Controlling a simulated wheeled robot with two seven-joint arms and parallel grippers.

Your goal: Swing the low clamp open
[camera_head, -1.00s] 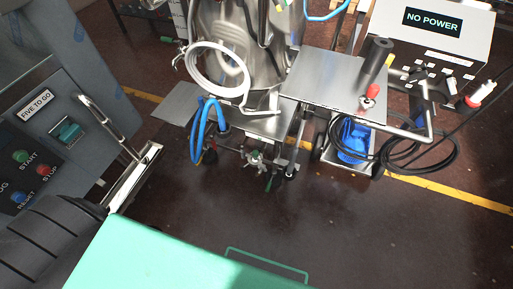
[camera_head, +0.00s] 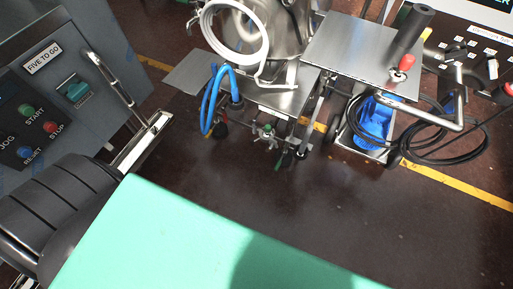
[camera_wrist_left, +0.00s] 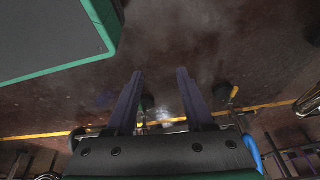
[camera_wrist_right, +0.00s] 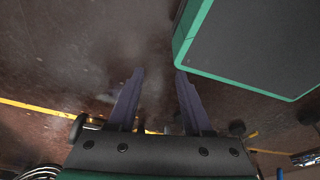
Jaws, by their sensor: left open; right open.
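A small metal fitting (camera_head: 269,134) with a green and red part sits low under the steel vessel (camera_head: 283,25), close to the floor. It may be the low clamp, but it is too small to tell whether its jaw is open or shut. Neither gripper shows in the head view. My left gripper (camera_wrist_left: 158,75) is open and empty in the left wrist view, its fingers over dark floor. My right gripper (camera_wrist_right: 160,74) is open and empty in the right wrist view, also over floor. No clamp can be made out between either pair of fingers.
A steel table (camera_head: 362,50) with a red-knobbed lever stands right of the vessel. A blue motor (camera_head: 376,119) and black cable coils (camera_head: 447,140) lie below it. A control panel (camera_head: 45,115) and rail (camera_head: 113,80) stand left. The floor (camera_head: 330,200) in front is clear.

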